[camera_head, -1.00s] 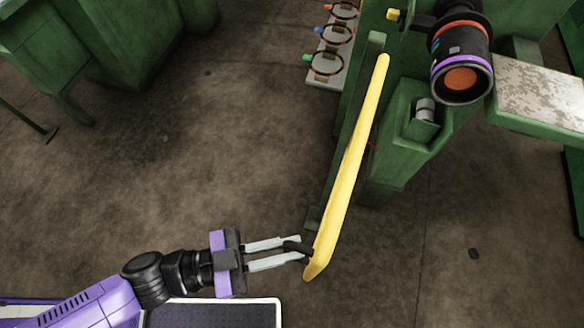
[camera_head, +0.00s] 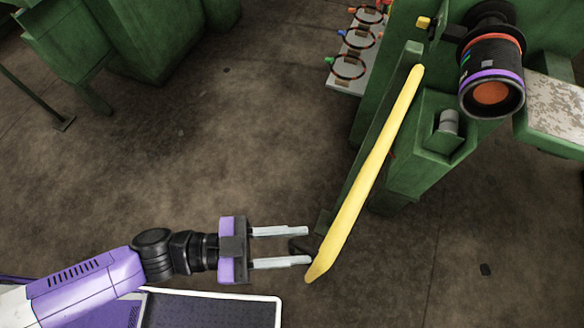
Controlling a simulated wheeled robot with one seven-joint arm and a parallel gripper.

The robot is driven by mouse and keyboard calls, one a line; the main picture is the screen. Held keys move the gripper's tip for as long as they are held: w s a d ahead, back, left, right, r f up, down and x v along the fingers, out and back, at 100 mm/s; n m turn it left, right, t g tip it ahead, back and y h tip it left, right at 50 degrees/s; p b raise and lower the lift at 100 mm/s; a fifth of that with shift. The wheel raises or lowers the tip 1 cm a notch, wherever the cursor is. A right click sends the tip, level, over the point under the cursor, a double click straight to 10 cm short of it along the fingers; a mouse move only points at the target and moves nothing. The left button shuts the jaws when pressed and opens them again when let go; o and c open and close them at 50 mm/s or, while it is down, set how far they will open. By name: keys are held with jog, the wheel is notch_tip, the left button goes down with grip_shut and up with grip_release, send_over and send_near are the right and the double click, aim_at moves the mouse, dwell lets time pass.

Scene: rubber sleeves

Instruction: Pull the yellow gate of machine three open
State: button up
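The yellow gate (camera_head: 370,170) is a long bar on the green machine, running from the upper right down to its free end near the picture's middle bottom. It stands out at an angle from the machine. A dark handle (camera_head: 303,245) sticks out to the left near its free end. My gripper (camera_head: 309,245) reaches in from the lower left. Its two pale fingers are parallel and apart, with the handle between their tips. I see no finger pressing on the handle. No machine number is readable.
The green machine (camera_head: 420,170) carries a dark cylinder with coloured rings (camera_head: 491,75). A pale board (camera_head: 352,70) with several dark rings is beside it. Green machinery (camera_head: 170,40) stands at the upper left. The brown floor (camera_head: 200,150) between is clear.

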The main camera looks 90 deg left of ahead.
jog(key=s+d+b, duration=0.1)
jog(key=s+b, duration=0.1)
jog(key=s, duration=0.5)
jog(key=shift+s, duration=0.4)
dwell(0.3)
